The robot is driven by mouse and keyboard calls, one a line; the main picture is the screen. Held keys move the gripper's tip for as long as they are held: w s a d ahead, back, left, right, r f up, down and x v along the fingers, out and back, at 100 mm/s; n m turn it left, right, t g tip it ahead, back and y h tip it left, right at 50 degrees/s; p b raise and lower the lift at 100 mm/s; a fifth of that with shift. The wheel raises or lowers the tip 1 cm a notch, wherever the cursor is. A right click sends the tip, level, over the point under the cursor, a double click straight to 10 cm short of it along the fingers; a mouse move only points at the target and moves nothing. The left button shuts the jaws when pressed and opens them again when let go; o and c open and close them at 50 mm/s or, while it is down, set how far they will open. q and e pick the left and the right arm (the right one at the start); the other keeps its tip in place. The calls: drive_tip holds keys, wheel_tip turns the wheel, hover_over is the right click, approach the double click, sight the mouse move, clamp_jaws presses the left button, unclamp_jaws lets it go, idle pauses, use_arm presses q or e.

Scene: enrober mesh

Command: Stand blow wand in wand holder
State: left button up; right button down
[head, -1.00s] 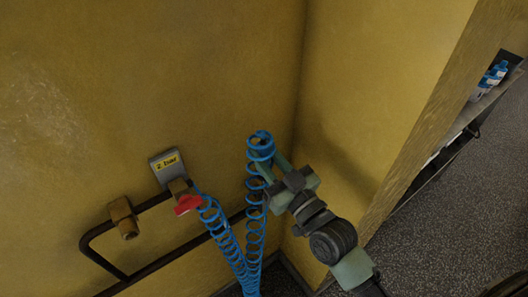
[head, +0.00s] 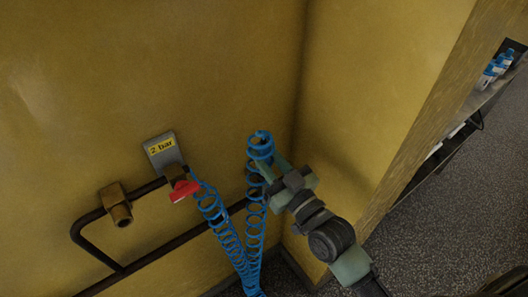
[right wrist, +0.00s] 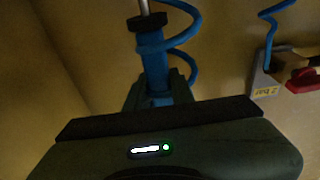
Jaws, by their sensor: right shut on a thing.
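My right gripper (head: 272,172) is shut on the blow wand, in front of the yellow wall corner. In the right wrist view the wand's blue handle (right wrist: 151,60) stands upright between the fingers, with a bare metal piece above it. In the head view the wand's blue top (head: 261,141) shows above the gripper, among blue hose coils. A brass fitting (head: 116,204) sits on the dark pipe at left, apart from the wand; it may be the wand holder, but I cannot tell for sure. My left gripper is not in view.
A grey "2 bar" plate (head: 160,145) and a red valve handle (head: 184,190) are on the wall between the brass fitting and my gripper. The blue coiled hose (head: 222,228) hangs from the valve. A shelf with blue-capped bottles (head: 497,66) stands at far right.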

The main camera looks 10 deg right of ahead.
drive_tip(key=shift+f, duration=0.3)
drive_tip(key=c, duration=1.1)
unclamp_jaws()
drive_tip(key=shift+s+d+f, duration=0.15)
drive_tip(key=shift+s+f, duration=0.05)
drive_tip(key=shift+s, duration=0.05)
drive_tip(key=b+v, duration=0.2)
drive_tip(key=v, duration=0.5)
drive_tip(key=shift+s+r, duration=0.1)
drive_tip(key=shift+s, duration=0.05)
